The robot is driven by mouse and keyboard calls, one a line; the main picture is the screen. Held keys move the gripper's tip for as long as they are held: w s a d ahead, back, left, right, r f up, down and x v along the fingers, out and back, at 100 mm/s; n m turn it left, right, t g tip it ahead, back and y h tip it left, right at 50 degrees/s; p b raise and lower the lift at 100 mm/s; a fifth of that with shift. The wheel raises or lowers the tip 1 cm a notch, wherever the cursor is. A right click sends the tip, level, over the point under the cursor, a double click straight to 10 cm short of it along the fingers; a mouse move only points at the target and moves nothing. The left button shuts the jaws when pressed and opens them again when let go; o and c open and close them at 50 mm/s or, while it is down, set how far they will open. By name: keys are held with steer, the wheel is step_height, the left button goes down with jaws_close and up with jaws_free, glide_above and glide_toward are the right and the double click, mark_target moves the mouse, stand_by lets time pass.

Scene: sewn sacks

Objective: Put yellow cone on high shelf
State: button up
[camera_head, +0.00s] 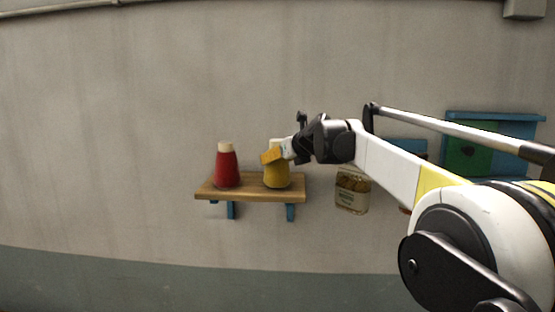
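The yellow cone (277,178), with a pale top, stands upright on the right part of a wooden wall shelf (250,195). My gripper (272,155) reaches in from the right at the height of the cone's upper part and covers some of it. An orange-yellow part shows at the gripper's end. Whether the fingers touch the cone or are closed around it is hidden from this angle. Which shelf counts as the high one is not clear from this view.
A red cone (227,168) with a pale top stands on the same shelf, left of the yellow one. A sewn sack (352,192) is right of the shelf. Blue-framed structures (495,117), one with a green panel, are at the right, partly behind my arm.

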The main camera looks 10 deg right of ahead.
steer(key=shift+f, duration=0.4)
steer(key=o, duration=1.3)
steer(key=v, duration=1.1)
steer(key=s+a+f+n+g+h+b, duration=0.1)
steer(key=s+f+n+b, duration=1)
steer(key=f, duration=1.3)
steer(key=s+a+f+n+g+h+b, duration=0.1)
steer(key=s+f+n+b, duration=1)
steer(key=f, duration=1.4)
steer(key=s+a+f+n+g+h+b, duration=0.1)
steer(key=s+a+f+n+g+b, duration=0.1)
steer(key=s+f+n+b, duration=0.9)
steer(key=shift+s+a+f+g+b, duration=0.15)
steer(key=shift+s+f+b, duration=0.7)
steer(key=shift+f+b, duration=1.1)
steer(key=shift+s+f+g+b, duration=0.25)
steer(key=shift+s+f+b, duration=0.85)
steer(key=shift+f, duration=1.45)
steer(key=shift+s+a+f+g+b, duration=0.15)
steer(key=shift+s+f+b, duration=0.45)
steer(key=shift+f+b, duration=1.5)
